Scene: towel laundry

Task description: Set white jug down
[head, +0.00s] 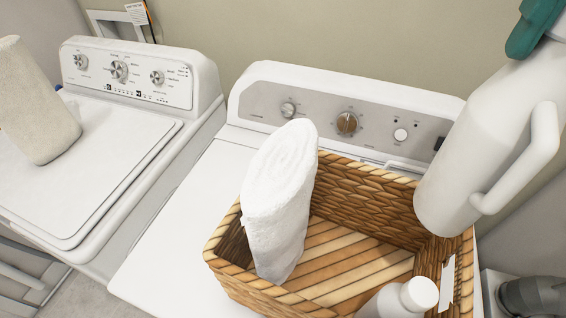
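The white jug (490,140) is at the upper right of the head view. It has a loop handle (528,160) on its right side and a teal top (535,25), cut off by the frame edge. It leans to the right in the picture. Its base overlaps the back right corner of the wicker basket (375,190). I cannot tell whether it touches the basket or is above or behind it.
The basket sits on a white machine (175,235) and holds a rolled white towel (280,195). A small white bottle (410,297) is at the bottom edge. Another machine (85,160) at left bears a pale roll (38,105). The white top left of the basket is clear.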

